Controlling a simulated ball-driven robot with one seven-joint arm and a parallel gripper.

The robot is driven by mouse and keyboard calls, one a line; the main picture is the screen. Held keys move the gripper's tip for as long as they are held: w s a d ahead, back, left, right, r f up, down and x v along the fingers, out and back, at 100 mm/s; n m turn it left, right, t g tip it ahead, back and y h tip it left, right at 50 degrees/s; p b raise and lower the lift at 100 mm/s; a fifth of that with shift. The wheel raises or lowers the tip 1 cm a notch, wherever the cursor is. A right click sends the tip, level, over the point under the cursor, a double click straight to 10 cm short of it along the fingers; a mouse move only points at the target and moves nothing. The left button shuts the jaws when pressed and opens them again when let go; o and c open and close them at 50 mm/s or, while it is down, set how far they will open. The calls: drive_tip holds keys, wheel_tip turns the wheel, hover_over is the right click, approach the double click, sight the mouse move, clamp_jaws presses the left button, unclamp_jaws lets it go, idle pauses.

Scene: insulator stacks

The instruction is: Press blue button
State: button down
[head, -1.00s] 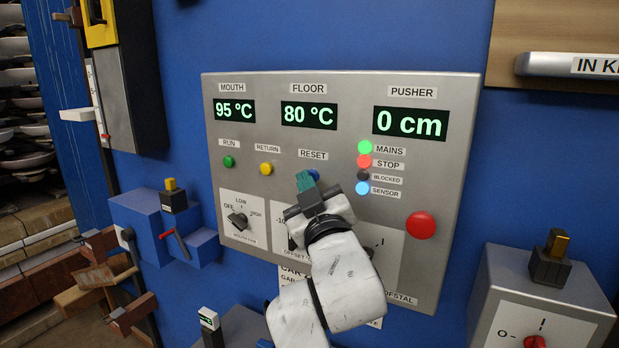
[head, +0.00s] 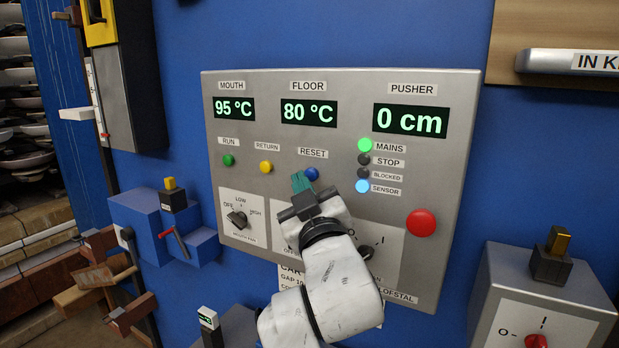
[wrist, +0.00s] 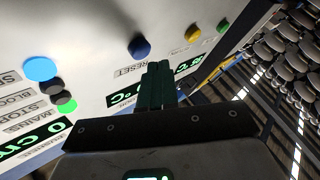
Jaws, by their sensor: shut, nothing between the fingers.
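The blue button (head: 311,174) sits under the RESET label on the grey control panel (head: 340,84). It also shows in the wrist view (wrist: 139,47), uncovered, just beyond the fingertips. My gripper (head: 301,181) is shut with its green fingers together and empty. In the head view its tips lie just left of and slightly below the blue button. In the wrist view the fingers (wrist: 157,70) appear a little to the right of the button, with a visible gap.
A yellow button (head: 266,167) and green button (head: 229,160) are to the left. A large red button (head: 421,222) is at right. The MAINS lamp (head: 364,145) and SENSOR lamp (head: 362,186) are lit; STOP (head: 364,160) and BLOCKED (head: 363,173) are dark. Knobs lie below.

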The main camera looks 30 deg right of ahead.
drive_tip(key=shift+s+a+b, duration=0.4)
drive_tip(key=shift+s+a, duration=0.35)
drive_tip(key=shift+a, duration=0.3)
drive_tip(key=shift+s+a+b, duration=0.35)
drive_tip(key=shift+s+a, duration=0.4)
drive_tip(key=shift+a, duration=0.25)
